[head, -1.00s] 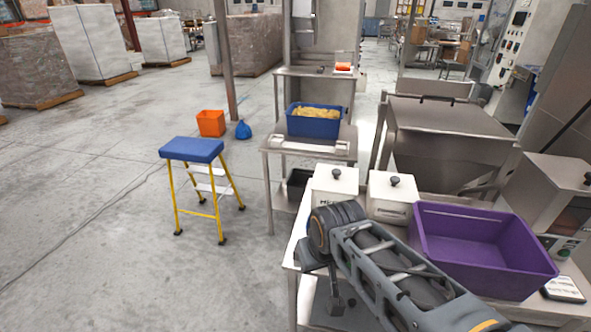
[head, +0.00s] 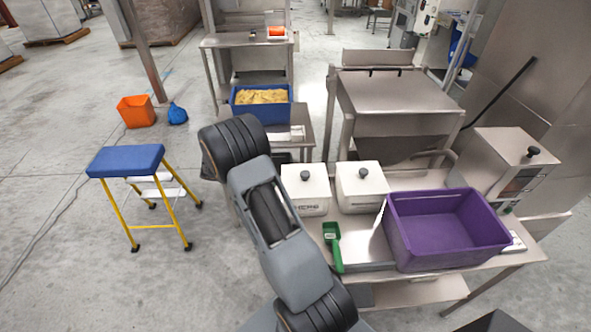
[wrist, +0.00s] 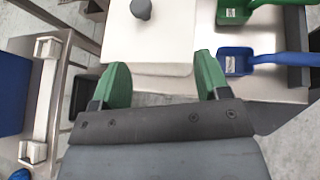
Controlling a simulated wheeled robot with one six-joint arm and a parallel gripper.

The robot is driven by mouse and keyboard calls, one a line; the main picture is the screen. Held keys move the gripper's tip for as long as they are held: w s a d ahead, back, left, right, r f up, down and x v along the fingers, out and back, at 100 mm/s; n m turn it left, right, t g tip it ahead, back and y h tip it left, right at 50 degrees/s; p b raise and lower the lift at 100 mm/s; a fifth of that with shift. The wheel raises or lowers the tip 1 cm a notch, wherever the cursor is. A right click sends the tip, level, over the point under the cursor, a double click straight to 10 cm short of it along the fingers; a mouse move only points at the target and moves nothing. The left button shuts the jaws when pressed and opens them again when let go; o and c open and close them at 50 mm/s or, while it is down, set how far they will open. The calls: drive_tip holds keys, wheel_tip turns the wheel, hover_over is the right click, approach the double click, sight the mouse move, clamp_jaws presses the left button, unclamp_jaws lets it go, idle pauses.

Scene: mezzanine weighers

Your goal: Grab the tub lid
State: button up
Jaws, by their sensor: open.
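Two white tubs stand side by side on the steel bench in the head view, each under a white lid with a dark knob: the left lid (head: 292,170) and the right lid (head: 359,172). The left tub has dark lettering on its front. In the wrist view one white lid (wrist: 120,42) with a grey knob (wrist: 141,9) lies just beyond my gripper (wrist: 163,82). My gripper is open, its two green fingertips apart with nothing between them. My gripper is hidden in the head view.
A green scoop (head: 332,244) lies near the tubs; a blue scoop (wrist: 240,62) shows in the wrist view. A purple crate (head: 412,257) stands right of the tubs. A steel lidded box (head: 490,160) is behind it. A blue-topped stool (head: 125,160) stands on open floor at left.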

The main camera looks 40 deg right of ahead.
drive_tip(key=w+d+f+n+h, duration=0.1)
drive_tip(key=w+d+f, duration=0.1)
drive_tip(key=d, duration=0.1)
approach(303, 174)
drive_tip(key=d+f, duration=0.1)
drive_tip(key=s+d+f+b, duration=0.1)
drive_tip(key=f, duration=0.1)
drive_tip(key=shift+d, duration=0.35)
drive_tip(key=shift+s+r+x, duration=0.1)
drive_tip(key=shift+r+x, duration=0.05)
drive_tip(key=shift+x, duration=0.9)
drive_tip(key=shift+s+r+x, duration=0.1)
drive_tip(key=shift+r+x, duration=0.05)
drive_tip(key=shift+x, duration=0.9)
drive_tip(key=shift+r+x, duration=0.15)
drive_tip(key=shift+x, duration=0.9)
drive_tip(key=shift+d, duration=0.1)
drive_tip(key=shift+c, duration=0.3)
drive_tip(key=c, duration=1)
drive_tip(key=shift+r, duration=0.15)
